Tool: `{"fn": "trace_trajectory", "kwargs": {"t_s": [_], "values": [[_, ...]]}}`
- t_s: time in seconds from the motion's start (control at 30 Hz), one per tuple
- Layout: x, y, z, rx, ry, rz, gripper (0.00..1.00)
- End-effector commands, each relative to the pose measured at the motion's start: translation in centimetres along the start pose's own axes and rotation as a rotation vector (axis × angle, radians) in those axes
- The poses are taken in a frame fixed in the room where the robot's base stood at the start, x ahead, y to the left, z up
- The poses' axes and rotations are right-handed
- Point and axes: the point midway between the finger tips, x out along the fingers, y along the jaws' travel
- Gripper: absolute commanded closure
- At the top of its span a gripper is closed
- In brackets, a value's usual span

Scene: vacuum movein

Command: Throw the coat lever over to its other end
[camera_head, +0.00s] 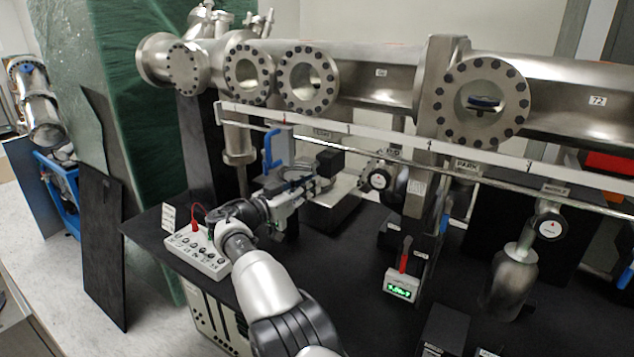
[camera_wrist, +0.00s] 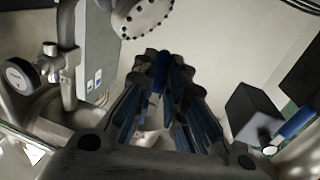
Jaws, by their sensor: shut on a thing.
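My gripper (camera_head: 316,182) reaches in under the rail at the left part of the bench. In the wrist view, its dark fingers (camera_wrist: 160,85) are shut on a blue lever (camera_wrist: 160,72), whose upper part shows between the fingertips. The gripper hides most of this lever, and in the head view I cannot make it out. A separate blue handle (camera_head: 270,152) stands upright just left of the gripper in the head view. I cannot read a label that tells which lever is the coat lever.
A black block (camera_head: 330,161) is close beside the gripper; a black block (camera_wrist: 254,110) also shows in the wrist view. A grey switch box (camera_head: 197,250) lies left of my arm. The long metal rail (camera_head: 400,150) passes overhead.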

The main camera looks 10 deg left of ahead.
Motion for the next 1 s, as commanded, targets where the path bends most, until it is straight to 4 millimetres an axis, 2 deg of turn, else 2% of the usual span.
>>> {"fn": "trace_trajectory", "kwargs": {"t_s": [0.4, 1.0], "values": [[-0.29, -0.54, -0.05, 0.124, -0.025, 0.001, 1.00], [-0.46, -0.81, -0.33, 0.152, -0.028, -0.006, 1.00]]}}
